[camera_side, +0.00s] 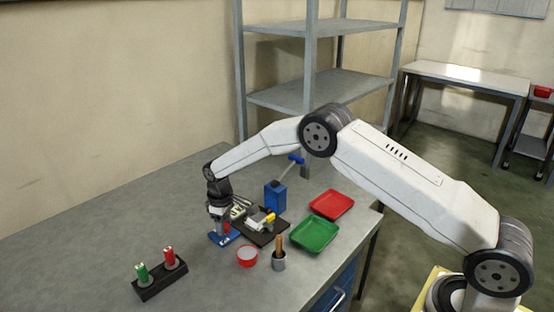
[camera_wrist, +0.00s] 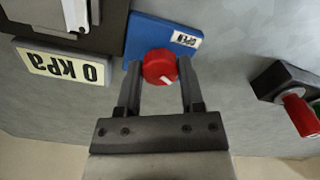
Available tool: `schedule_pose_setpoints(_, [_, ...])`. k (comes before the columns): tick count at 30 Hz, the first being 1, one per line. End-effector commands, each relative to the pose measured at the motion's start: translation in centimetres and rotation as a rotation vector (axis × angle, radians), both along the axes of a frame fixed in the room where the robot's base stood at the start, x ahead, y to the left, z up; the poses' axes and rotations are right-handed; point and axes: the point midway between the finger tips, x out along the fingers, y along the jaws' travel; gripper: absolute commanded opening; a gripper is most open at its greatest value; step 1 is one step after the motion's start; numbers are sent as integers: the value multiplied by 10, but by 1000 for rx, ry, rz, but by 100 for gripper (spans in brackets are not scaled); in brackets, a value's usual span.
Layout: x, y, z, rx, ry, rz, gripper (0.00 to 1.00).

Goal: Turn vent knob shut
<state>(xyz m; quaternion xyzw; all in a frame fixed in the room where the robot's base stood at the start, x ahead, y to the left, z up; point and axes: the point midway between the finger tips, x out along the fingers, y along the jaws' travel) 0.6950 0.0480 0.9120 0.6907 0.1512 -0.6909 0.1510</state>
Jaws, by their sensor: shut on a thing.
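The vent knob (camera_wrist: 160,67) is a round red knob with a white mark. It sits on a blue base (camera_wrist: 148,28) that carries a label reading "OPEN", upside down in the wrist view. My gripper (camera_wrist: 161,80) is shut on the knob, with one finger on each side of it. In the side view my gripper (camera_side: 220,222) points down over the blue base (camera_side: 224,239), and the knob is hidden there.
A "0 kPa" label (camera_wrist: 65,65) lies beside the blue base. A rack (camera_side: 160,279) with a green and a red item stands at front left.

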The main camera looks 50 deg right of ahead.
Motion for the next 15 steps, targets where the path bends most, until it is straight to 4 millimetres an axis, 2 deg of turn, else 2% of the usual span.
schedule_pose_setpoints(15, [0,1,1,-1,0,-489,0])
